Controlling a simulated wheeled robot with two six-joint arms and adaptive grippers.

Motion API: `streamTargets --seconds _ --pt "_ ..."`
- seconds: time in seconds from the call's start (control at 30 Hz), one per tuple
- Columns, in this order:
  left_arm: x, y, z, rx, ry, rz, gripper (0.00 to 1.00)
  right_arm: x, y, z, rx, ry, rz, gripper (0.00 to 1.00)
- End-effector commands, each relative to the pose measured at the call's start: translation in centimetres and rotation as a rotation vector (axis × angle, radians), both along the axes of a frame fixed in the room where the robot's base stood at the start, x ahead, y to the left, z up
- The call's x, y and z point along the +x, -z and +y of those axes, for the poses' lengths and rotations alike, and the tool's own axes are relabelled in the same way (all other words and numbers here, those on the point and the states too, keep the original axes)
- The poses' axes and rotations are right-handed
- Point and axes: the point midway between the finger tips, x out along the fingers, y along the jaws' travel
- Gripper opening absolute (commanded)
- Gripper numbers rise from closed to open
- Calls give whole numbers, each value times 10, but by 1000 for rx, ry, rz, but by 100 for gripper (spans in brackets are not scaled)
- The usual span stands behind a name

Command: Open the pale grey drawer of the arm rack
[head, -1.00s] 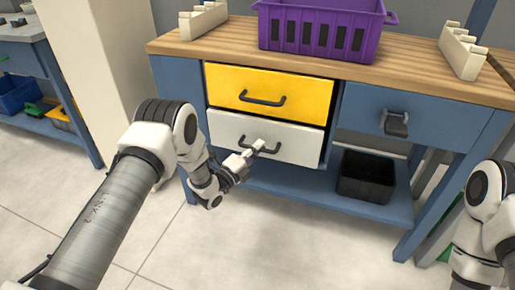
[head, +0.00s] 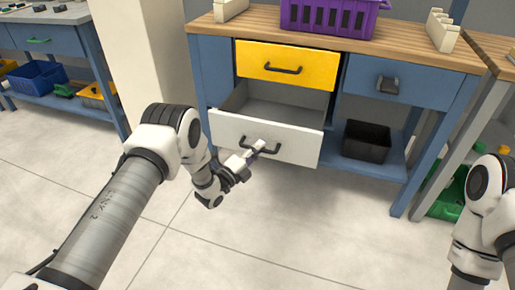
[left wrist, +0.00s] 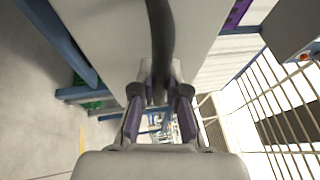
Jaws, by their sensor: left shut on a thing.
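The pale grey drawer (head: 230,128) is the lower drawer of the blue bench and stands pulled out, with its grey inside showing behind the front panel. It looks empty where I can see in. My left gripper (head: 252,153) is shut on the dark bar handle (head: 272,148) at the drawer's front. In the left wrist view, the gripper's fingers (left wrist: 160,95) close around the dark handle (left wrist: 161,40), with the pale drawer front (left wrist: 105,35) beyond. The yellow drawer (head: 315,68) above is closed. My right gripper is not in view; only part of my right arm shows.
A purple crate (head: 300,18) and cream racks (head: 442,28) stand on the wooden top. A black bin (head: 366,141) sits on the lower shelf, right of the open drawer. The floor (head: 290,220) in front is clear.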

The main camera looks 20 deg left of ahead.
Motion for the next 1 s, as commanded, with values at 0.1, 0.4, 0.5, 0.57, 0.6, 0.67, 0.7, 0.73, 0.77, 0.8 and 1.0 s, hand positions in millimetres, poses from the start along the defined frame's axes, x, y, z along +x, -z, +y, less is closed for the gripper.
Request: streamTargets --seconds 0.1,0.4,0.5,0.57,0.6,0.67,0.7,0.73,0.77,0.8,1.0 --pt "0 -1 0 0 0 -2 0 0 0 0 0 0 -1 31" --pt "0 -1 0 -1 0 -2 39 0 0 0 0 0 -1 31" --pt "0 -1 0 0 0 -1 39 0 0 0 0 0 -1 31" --pt "0 -1 0 0 0 -1 39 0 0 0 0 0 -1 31" --pt "0 -1 0 0 0 -1 39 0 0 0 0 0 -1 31" --pt "0 -1 0 0 0 -1 39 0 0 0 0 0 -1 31" --pt "-1 0 1 0 0 -1 39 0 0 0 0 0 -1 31" --pt "-2 0 1 0 -1 0 39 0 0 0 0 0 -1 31" --pt "-5 1 3 -1 -1 1 39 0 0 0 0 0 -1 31" --pt "-9 2 5 -1 -2 1 39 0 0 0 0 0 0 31" --pt "-49 10 24 -3 -3 4 39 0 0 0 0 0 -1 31"
